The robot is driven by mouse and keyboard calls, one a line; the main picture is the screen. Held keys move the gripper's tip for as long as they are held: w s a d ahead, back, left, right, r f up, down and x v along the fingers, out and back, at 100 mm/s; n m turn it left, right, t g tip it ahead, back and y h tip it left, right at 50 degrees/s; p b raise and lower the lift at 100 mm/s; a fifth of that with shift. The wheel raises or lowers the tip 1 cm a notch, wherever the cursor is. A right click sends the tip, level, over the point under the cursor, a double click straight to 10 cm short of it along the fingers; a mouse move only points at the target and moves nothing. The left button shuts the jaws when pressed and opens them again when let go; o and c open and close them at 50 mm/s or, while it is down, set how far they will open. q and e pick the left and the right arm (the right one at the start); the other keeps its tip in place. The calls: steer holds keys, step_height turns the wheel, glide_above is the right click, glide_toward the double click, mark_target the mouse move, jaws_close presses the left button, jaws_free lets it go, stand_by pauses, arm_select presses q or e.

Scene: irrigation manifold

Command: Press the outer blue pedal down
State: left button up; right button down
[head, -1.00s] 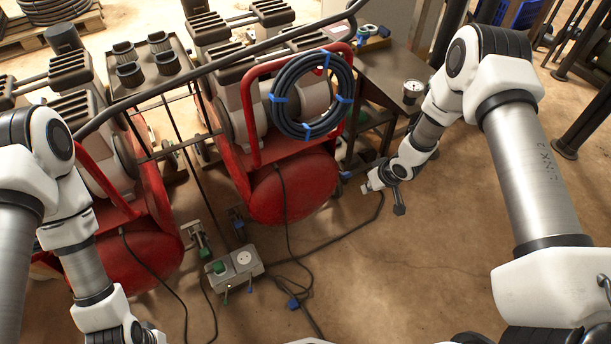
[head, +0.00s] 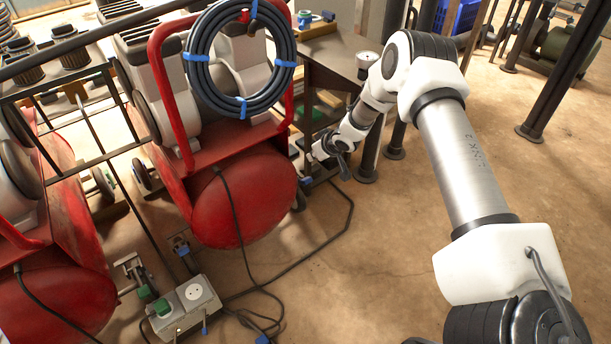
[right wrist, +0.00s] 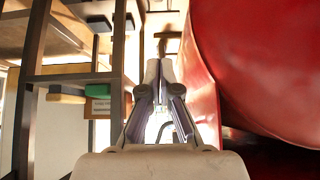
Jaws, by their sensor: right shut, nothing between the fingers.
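A small blue piece (head: 305,182), probably the outer blue pedal, shows low at the right side of the right red tank (head: 240,205) in the head view. Another blue pedal (head: 181,249) is on the floor between the two tanks, near a green one (head: 143,291). My right gripper (head: 320,152) is low beside the right tank, just above and right of the small blue piece; contact cannot be told. In the right wrist view my right gripper (right wrist: 160,70) is shut and empty, with the red tank close on its right. I cannot make out the pedal there. My left gripper is out of view.
A dark metal bench (head: 335,70) stands behind my right gripper; its frame (right wrist: 120,70) is close on the left in the wrist view. A coiled hose (head: 240,105) hangs on the red handle. A socket box (head: 185,308) and cables lie on the floor.

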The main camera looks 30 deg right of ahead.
steer(key=b, duration=0.4)
glide_above(306, 179)
steer(key=w, duration=0.2)
steer(key=f, duration=0.8)
steer(key=shift+w, duration=0.2)
steer(key=f+b, duration=0.1)
steer(key=s+f+b, duration=0.1)
steer(key=shift+s+d+f, duration=0.1)
steer(key=shift+s+f, duration=0.2)
steer(key=shift+f, duration=0.05)
steer(key=shift+s+f+b, duration=0.15)
steer(key=shift+s+b, duration=0.05)
steer(key=shift+b, duration=0.2)
steer(key=shift+s, duration=0.1)
steer(key=shift+f, duration=0.1)
